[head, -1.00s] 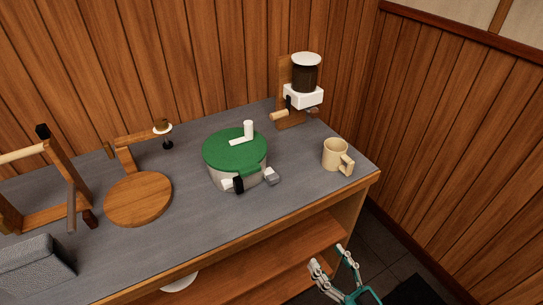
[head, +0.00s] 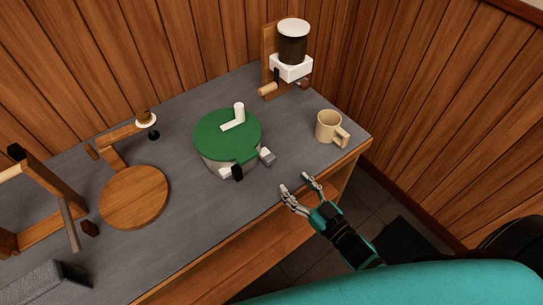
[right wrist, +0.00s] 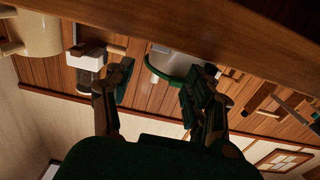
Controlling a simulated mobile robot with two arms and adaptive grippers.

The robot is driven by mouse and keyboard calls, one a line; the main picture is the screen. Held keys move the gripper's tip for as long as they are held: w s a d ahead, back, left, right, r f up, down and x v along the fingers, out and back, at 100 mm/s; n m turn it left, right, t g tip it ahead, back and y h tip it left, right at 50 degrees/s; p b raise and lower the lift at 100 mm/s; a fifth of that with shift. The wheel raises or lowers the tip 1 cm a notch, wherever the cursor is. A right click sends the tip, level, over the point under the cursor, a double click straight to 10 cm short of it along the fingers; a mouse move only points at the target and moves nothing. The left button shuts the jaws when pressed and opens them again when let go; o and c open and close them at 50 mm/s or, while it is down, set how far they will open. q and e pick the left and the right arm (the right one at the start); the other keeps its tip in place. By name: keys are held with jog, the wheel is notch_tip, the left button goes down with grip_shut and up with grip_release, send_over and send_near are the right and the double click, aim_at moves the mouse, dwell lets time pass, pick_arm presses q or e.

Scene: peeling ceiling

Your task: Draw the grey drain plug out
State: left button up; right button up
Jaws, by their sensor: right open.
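The grey drain plug (head: 267,157) sticks out low on the right front side of a round light-grey vessel (head: 216,166) with a green lid (head: 226,132). A black part (head: 238,173) and a white part (head: 224,172) stick out beside it. My right gripper (head: 294,182) is open and empty near the counter's front edge, in front of and right of the plug, apart from it. In the right wrist view, the open fingers (right wrist: 158,84) frame part of the vessel (right wrist: 176,62); I cannot make out the plug there. My left gripper is not in view.
A beige mug (head: 328,127) stands right of the vessel, near the counter's end. A dispenser (head: 291,65) stands behind. A round wooden board (head: 134,198) and a wooden frame (head: 66,188) are at left. The grey countertop (head: 205,215) is clear before the vessel.

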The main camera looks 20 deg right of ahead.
aim_at(272, 161)
jog(key=p+x, duration=0.1)
jog(key=x, duration=0.9)
jog(key=shift+w+a, duration=0.15)
jog(key=shift+w, duration=0.25)
grip_shut()
